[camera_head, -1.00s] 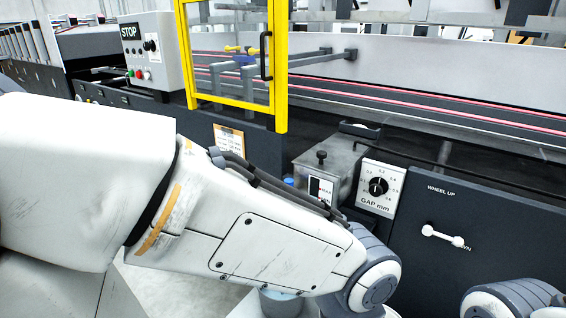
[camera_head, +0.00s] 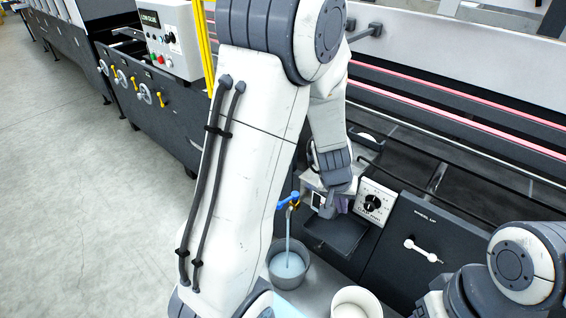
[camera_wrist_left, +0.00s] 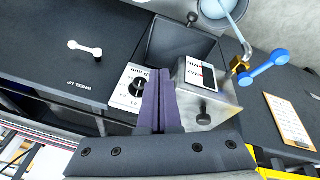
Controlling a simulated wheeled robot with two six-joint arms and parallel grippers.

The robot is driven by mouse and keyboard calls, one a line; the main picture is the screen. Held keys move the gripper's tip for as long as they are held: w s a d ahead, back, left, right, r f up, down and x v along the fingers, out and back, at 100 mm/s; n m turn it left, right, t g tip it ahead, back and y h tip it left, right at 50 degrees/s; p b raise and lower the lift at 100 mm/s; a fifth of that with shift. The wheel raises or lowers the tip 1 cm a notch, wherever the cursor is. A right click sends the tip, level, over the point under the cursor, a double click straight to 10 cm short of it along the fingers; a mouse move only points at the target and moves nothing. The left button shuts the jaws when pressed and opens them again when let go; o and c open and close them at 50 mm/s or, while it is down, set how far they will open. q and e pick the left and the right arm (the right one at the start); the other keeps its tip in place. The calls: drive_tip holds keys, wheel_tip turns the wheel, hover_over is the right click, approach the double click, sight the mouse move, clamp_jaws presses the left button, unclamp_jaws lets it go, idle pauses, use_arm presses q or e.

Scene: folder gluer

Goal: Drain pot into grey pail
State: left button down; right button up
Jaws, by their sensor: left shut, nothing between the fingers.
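The metal glue pot (camera_head: 308,184) is on the dark machine front, partly hidden by my left gripper; its lid and knob show in the left wrist view (camera_wrist_left: 215,100). A blue-handled drain valve (camera_head: 288,201) sticks out of it, and a pale blue stream runs down into the grey pail (camera_head: 292,284). Pale blue liquid shows inside the pail. The valve also shows in the left wrist view (camera_wrist_left: 264,68), with part of the pail at the top edge. My left gripper (camera_head: 336,205) is shut and empty, in front of the pot and beside the GAP dial. My right gripper is out of view.
The GAP mm dial (camera_head: 374,201) and the white WHEEL UP lever (camera_head: 423,250) are right of the pot. A white round container (camera_head: 357,303) stands near the pail. My right arm is at the lower right. Open floor (camera_head: 90,190) lies at left.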

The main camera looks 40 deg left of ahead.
use_arm(q)
drive_tip(key=w+a+r+n+y+p, duration=0.1)
drive_tip(key=a+r+n+y+p, duration=0.25)
drive_tip(key=a, duration=0.65)
drive_tip(key=r+n+p, duration=0.1)
drive_tip(key=n+p, duration=0.1)
drive_tip(key=p, duration=0.5)
hover_over(287, 200)
drive_tip(key=s+a, duration=0.2)
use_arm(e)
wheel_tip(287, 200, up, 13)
use_arm(q)
wheel_tip(287, 200, down, 11)
drive_tip(key=b, duration=0.8)
drive_tip(key=shift+a+g, duration=0.15)
drive_tip(key=shift+g, duration=0.25)
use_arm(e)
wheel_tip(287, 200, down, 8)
use_arm(q)
drive_tip(key=shift+w+y, duration=0.1)
drive_tip(key=shift+y, duration=0.15)
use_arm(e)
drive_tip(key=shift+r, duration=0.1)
